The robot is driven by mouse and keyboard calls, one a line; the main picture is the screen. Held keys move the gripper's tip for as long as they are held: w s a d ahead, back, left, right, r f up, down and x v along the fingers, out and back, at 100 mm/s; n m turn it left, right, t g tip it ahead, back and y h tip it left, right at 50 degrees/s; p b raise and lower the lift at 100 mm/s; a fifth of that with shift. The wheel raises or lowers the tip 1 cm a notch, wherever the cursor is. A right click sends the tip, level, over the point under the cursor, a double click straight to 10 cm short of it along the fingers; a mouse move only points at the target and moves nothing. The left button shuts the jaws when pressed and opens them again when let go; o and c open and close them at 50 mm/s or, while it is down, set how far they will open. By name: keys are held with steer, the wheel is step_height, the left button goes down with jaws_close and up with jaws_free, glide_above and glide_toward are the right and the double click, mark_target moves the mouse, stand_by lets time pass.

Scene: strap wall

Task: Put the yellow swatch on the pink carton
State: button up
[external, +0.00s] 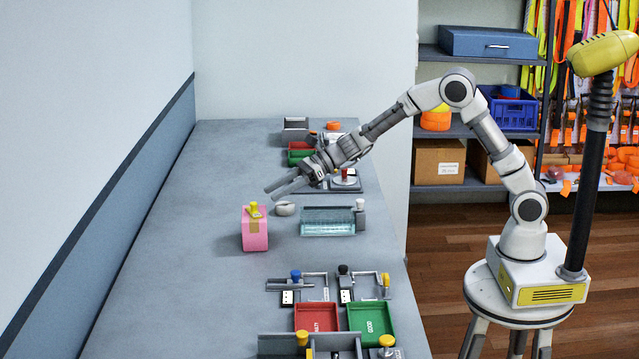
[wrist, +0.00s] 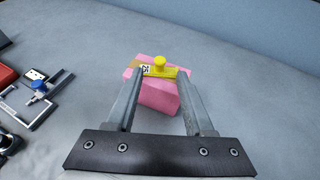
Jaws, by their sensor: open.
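The pink carton (external: 255,232) stands on the grey bench, left of the clear teal tray. In the wrist view the pink carton (wrist: 160,95) sits beyond and between my fingers. The yellow swatch (external: 254,209), a flat strip with a round knob, lies on top of the carton. It also shows in the wrist view (wrist: 163,70), with a small black-and-white tag at its left end. My gripper (external: 268,192) is open and empty, above the bench and behind the carton in the external view. In the wrist view its fingertips (wrist: 158,80) appear on either side of the carton, apart from the swatch.
A teal tray (external: 328,222) and a small grey rounded object (external: 285,209) are near the carton. Red (external: 316,318) and green (external: 371,322) trays and clamp fixtures fill the front of the bench. The bench's left side is clear, along the wall.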

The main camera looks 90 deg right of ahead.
steer(key=s+a+r+n+g+y, duration=0.1)
steer(key=s+a+r+n+g, duration=0.15)
steer(key=s+a+n, duration=0.35)
steer(key=s+a+r+n+g, duration=0.1)
steer(key=s+a+r+n, duration=0.25)
steer(key=s, duration=0.55)
steer(key=s+a+r+n+g+y, duration=0.1)
steer(key=s+a+r+n+g, duration=0.15)
steer(key=s+n, duration=0.4)
steer(key=s+d+f+n+h, duration=0.1)
steer(key=s+n+h, duration=0.2)
steer(key=s+n, duration=0.4)
steer(key=s+d+f+n+h, duration=0.1)
steer(key=s+n+h, duration=0.3)
steer(key=s+n, duration=0.4)
steer(key=s+d, duration=0.1)
steer(key=s, duration=0.5)
steer(key=shift+s+f+g, duration=0.25)
steer(key=shift+f+g, duration=0.1)
steer(key=shift+g, duration=0.05)
step_height(320, 180, up, 12)
steer(key=p, duration=1.2)
